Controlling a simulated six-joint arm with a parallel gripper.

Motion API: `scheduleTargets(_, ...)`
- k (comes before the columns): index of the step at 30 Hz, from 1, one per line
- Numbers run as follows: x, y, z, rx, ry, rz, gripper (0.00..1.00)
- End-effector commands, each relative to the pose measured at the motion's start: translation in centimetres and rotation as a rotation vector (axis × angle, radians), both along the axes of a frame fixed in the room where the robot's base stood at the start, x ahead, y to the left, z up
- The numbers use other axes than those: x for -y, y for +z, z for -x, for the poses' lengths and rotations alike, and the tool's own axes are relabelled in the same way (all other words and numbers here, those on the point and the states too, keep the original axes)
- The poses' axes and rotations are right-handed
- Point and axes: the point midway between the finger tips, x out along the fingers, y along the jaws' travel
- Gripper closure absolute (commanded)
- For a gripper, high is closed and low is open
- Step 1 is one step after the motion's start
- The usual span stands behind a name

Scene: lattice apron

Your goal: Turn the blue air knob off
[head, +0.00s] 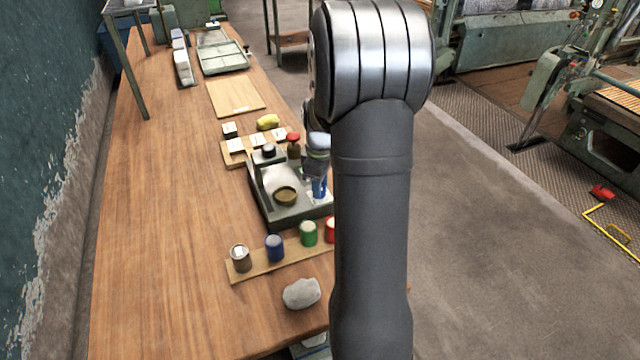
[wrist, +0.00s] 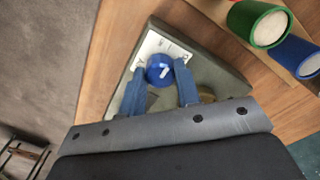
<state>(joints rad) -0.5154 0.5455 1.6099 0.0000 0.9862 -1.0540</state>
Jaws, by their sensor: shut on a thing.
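The blue air knob (wrist: 160,69) is round with a short white mark on its top, seen in the wrist view. It sits at a white label plate (wrist: 148,47) on a grey-green unit (wrist: 217,68). My gripper (wrist: 161,75) has one blue finger on each side of the knob and is shut on it. The white mark runs slightly aslant. In the head view my gripper (head: 318,180) is down at the right side of the unit (head: 262,205), partly behind my arm. The knob cannot be told apart from the blue fingers there.
A red-topped knob (head: 293,137) and a black knob (head: 269,150) stand near the gripper. A brass dish (head: 285,196) is on the unit. A board with several coloured cans (head: 275,248) and a grey stone (head: 301,293) lie in front. The table's left side is clear.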

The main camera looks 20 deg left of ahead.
Motion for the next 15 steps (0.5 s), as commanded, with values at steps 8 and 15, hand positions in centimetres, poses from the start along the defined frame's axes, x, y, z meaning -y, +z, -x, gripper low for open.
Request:
scheduleTargets(8,-0.01,0.04,-0.01,0.000,-0.066,0.000,0.93)
scheduleTargets(15,-0.01,0.05,-0.01,0.000,-0.233,0.000,0.93)
